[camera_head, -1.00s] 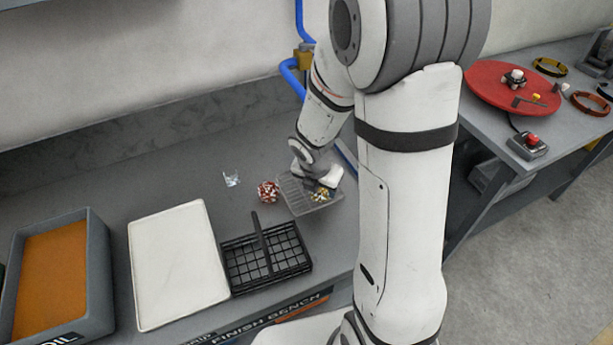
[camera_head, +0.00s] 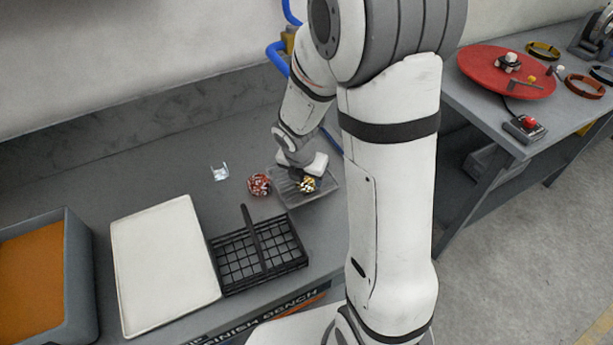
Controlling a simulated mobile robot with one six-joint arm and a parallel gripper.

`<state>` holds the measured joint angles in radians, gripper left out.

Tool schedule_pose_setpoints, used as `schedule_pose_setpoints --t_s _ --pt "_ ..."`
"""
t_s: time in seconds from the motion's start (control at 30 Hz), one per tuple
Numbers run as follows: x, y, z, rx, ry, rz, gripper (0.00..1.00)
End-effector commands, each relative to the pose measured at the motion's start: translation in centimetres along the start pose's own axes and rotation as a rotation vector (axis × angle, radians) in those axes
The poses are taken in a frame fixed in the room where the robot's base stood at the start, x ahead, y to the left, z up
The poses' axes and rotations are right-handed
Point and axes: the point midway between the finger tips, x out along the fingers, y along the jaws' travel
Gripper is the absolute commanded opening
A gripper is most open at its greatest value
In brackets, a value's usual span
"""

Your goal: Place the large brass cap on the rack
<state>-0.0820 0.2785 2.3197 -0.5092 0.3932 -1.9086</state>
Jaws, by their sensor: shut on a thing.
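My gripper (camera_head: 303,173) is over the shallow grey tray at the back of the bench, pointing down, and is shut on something. A small cluster of brass-coloured and dark pieces (camera_head: 308,186) shows right at its fingertips. The large brass cap cannot be made out separately there, as the fingers and wrist partly hide it. A black wire rack with a raised handle (camera_head: 229,278) stands on the bench in front of the tray, to its left. No brass piece shows in it.
The grey tray (camera_head: 325,197) lies under my gripper. A red-and-white patterned ball (camera_head: 259,185) and a small clear holder (camera_head: 219,172) are to its left. A white board (camera_head: 165,260) and an orange-filled grey bin (camera_head: 30,280) lie further left. My arm hides the bench's right end.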

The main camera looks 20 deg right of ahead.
Motion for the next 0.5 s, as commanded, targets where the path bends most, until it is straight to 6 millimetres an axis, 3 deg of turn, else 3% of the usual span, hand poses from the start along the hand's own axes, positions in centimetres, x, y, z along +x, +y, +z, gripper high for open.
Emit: schedule_pose_setpoints --t_s 0.07,0.1,0.33,0.5 --pt "0.33 -0.01 -0.10 0.000 0.001 -0.001 0.26" --pt "0.30 -0.01 -0.09 0.000 0.001 0.000 0.51" --pt "0.26 -0.02 -0.07 0.000 0.000 0.000 0.69" --pt "0.26 -0.02 -0.06 0.000 0.000 0.000 0.71"
